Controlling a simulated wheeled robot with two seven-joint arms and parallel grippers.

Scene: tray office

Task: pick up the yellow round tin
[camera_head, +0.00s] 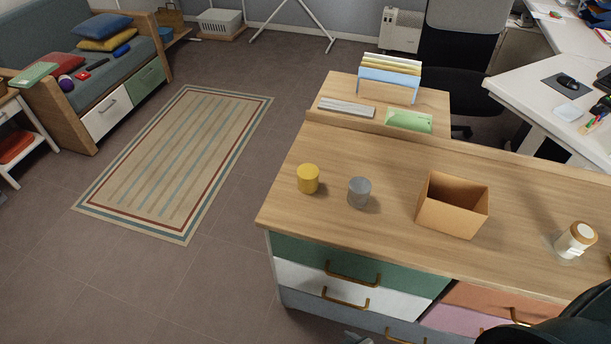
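The yellow round tin (308,179) stands upright on the wooden counter top (330,228), near its left end. A grey round tin (359,192) stands just to its right, with a small gap between them. Nothing touches the yellow tin, and it is in full view. A dark rounded shape, probably part of my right arm, covers the lower right corner. A small grey part shows at the bottom edge, too cut off to identify.
An open cardboard box (434,217) stands right of the grey tin. A lidded jar (575,241) stands farther right. Counter around the tins is clear.

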